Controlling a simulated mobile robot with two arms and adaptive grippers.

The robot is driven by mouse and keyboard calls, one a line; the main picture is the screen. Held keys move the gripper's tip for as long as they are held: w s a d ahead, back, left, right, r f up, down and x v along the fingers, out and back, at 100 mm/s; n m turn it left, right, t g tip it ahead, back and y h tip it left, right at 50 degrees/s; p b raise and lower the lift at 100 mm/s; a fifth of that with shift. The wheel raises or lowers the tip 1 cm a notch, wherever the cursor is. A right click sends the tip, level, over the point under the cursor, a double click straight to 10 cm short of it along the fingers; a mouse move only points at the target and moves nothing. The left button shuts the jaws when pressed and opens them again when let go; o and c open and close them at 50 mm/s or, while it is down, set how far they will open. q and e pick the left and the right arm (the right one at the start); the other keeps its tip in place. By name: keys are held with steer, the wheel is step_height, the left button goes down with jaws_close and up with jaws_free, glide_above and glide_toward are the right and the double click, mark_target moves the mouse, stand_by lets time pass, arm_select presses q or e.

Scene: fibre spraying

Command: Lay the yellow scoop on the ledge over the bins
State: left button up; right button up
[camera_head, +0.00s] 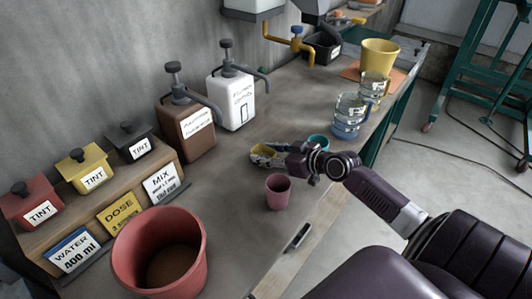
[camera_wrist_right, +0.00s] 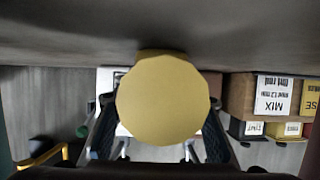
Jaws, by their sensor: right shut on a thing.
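My right gripper (camera_head: 294,160) is low over the workbench, beside a small yellow and speckled piece (camera_head: 266,155) that looks like the scoop's bowl. In the right wrist view a round yellow end (camera_wrist_right: 163,100) fills the space between the dark fingers, and the gripper is shut on it. The yellow end hides most of what lies behind it. A narrow shelf (camera_head: 368,7) at the top right is above a black bin (camera_head: 322,46); I cannot tell for sure whether it is the ledge. My left gripper is not in view.
A pink cup (camera_head: 278,192) and a teal cup (camera_head: 319,141) stand close to the gripper. Glass jugs (camera_head: 348,118) and a yellow bucket (camera_head: 379,54) are farther back. Pump bottles (camera_head: 235,98), tint boxes (camera_head: 90,168) and a red bucket (camera_head: 160,255) are at the left.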

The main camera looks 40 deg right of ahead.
steer(key=o, duration=0.7)
steer(key=shift+f, duration=0.15)
steer(key=o, duration=0.5)
